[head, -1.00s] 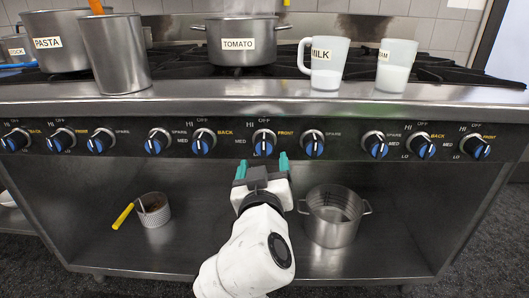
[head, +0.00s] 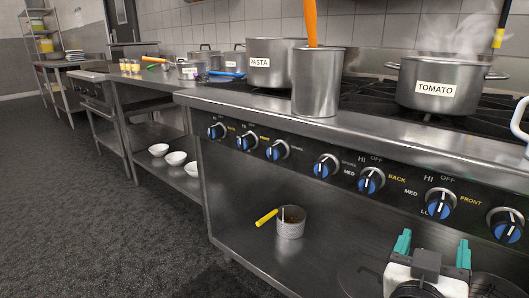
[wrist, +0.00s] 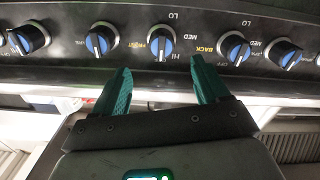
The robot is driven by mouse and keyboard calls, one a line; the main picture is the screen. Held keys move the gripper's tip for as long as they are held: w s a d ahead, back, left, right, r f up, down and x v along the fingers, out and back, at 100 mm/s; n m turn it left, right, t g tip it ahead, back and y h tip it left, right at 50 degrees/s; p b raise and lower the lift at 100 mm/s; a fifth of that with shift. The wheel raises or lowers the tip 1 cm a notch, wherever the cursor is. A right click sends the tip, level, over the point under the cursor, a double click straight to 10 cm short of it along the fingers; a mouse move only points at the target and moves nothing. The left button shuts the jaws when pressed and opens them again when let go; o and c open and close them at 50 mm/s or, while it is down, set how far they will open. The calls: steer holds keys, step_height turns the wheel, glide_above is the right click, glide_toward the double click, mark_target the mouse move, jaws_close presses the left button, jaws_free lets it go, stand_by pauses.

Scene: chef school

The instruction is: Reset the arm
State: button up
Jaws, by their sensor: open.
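My gripper (head: 433,252) is at the lower right of the head view, in front of the stove's control panel. Its two teal fingers stand apart with nothing between them. In the wrist view the open fingers (wrist: 157,85) point at the row of blue and black stove knobs (wrist: 162,43). The fingertips look close to the panel; I cannot tell whether they touch it. Most of my arm is out of the frame.
A steaming TOMATO pot (head: 437,86), a PASTA pot (head: 270,62) and a steel canister (head: 317,84) stand on the stove. A small container with a yellow handle (head: 290,222) sits on the shelf below. Open dark floor (head: 90,190) lies left.

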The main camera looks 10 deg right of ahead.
steer(key=s+d+f+n+g+y, duration=0.1)
steer(key=s+f+n+g+y, duration=0.15)
steer(key=f, duration=0.75)
steer(key=s+f+n+g+y, duration=0.15)
steer(key=f+y, duration=0.25)
steer(key=f, duration=0.6)
steer(key=s+a+f+n+g+y, duration=0.2)
steer(key=s+a+f+g+y, duration=0.15)
steer(key=s+f, duration=0.45)
steer(key=s+a+f+n+g+y, duration=0.1)
steer(key=s+a+f+g+y, duration=0.25)
steer(key=s+f, duration=0.4)
step_height(320, 180, up, 32)
steer(key=t+p, duration=0.1)
steer(key=p, duration=3.1)
steer(key=shift+w, duration=0.15)
steer(key=shift+a+f+y, duration=0.1)
steer(key=shift+y, duration=0.15)
